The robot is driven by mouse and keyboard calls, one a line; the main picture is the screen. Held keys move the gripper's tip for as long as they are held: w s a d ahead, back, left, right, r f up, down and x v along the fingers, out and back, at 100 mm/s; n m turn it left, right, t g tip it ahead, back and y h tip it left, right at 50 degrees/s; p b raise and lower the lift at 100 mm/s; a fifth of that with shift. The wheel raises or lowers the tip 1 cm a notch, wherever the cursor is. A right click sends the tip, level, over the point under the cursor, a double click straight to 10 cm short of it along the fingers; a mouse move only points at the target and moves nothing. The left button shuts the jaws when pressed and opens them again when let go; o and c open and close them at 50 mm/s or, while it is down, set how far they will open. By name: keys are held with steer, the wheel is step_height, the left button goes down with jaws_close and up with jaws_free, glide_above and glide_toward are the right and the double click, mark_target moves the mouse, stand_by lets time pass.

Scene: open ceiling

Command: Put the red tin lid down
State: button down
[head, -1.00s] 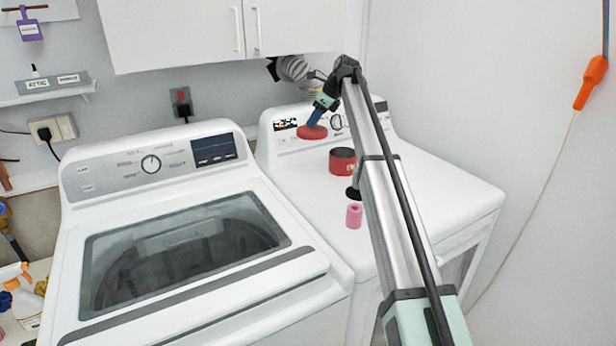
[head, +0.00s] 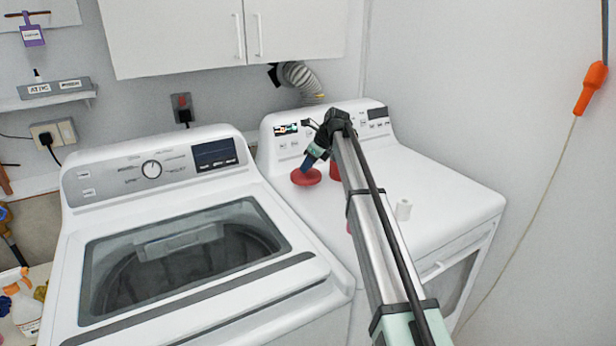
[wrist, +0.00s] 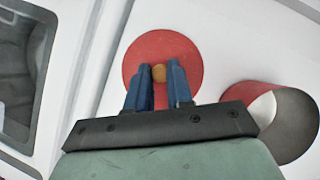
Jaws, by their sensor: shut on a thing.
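The red tin lid (head: 300,181) is a flat red disc with a small brown knob (wrist: 159,72), seen from above in the wrist view (wrist: 180,46). My gripper (head: 307,168) is shut on the knob, its blue fingers (wrist: 160,82) on either side. The lid is low over the left part of the dryer top (head: 440,185). I cannot tell whether its underside touches the surface. The open red tin (head: 334,172) stands to the right of the lid, partly hidden by my arm in the head view. In the wrist view the tin (wrist: 252,100) is apart from the lid.
A pink item (head: 348,228) is mostly hidden behind my arm. The dryer's control panel (head: 350,122) rises behind, and the washer (head: 190,240) is to the left. The dryer's right side is clear.

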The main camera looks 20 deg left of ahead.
mark_target(309, 173)
steer(key=shift+f, duration=2.1)
steer(key=shift+f, duration=0.15)
steer(key=c, duration=1)
jaws_free()
steer(key=v, duration=1.2)
